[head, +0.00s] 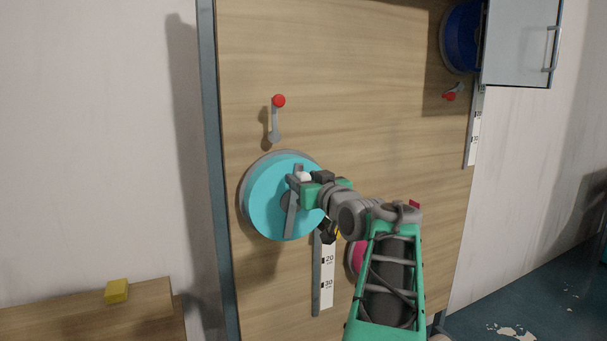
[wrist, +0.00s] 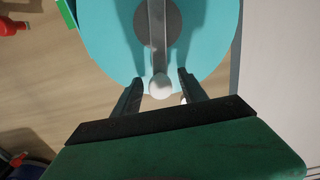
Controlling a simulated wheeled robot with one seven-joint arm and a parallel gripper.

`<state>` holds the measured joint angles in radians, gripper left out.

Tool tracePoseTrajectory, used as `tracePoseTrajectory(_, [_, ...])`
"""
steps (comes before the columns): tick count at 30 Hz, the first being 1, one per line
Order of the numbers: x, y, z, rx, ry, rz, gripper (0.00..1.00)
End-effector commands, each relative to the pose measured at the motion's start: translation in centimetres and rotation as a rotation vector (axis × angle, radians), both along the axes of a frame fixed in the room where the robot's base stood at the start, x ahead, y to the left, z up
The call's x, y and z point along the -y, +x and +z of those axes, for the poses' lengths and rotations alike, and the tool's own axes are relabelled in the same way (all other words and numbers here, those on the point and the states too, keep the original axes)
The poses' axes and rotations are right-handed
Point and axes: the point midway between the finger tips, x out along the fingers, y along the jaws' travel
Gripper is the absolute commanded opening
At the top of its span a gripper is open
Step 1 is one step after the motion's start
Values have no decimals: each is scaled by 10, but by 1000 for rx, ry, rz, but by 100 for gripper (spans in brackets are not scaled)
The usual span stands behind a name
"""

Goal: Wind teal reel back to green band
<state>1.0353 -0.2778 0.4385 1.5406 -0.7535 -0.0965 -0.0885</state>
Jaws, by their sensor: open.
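The teal reel (head: 262,207) is mounted on the wooden panel; it also fills the top of the wrist view (wrist: 105,30). Its grey crank bar (head: 291,215) carries a white knob (head: 304,176). My gripper (wrist: 160,76) is open at the crank, with one finger on each side of the bar and the white knob (wrist: 160,87) between them. Whether a finger touches is unclear. A white scale (head: 327,272) marked 20 and 30 runs below the reel; my arm hides its upper part. I cannot make out the green band on it in the head view.
A grey lever with a red knob (head: 278,101) stands above the reel. A pink reel (head: 356,259) is partly behind my arm. A blue reel (head: 458,40) and a grey door (head: 518,45) are upper right. A yellow cube (head: 117,291) sits on a wooden ledge lower left.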

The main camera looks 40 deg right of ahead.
Motion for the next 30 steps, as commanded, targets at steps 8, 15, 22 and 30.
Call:
tracePoseTrajectory(8, [0,1,-1,0,-1,0,45])
tracePoseTrajectory(15, [0,1,-1,-1,-1,0,26])
tracePoseTrajectory(22, [0,0,-1,-1,0,0,7])
tracePoseTrajectory(30, [0,0,-1,-1,-1,0,0])
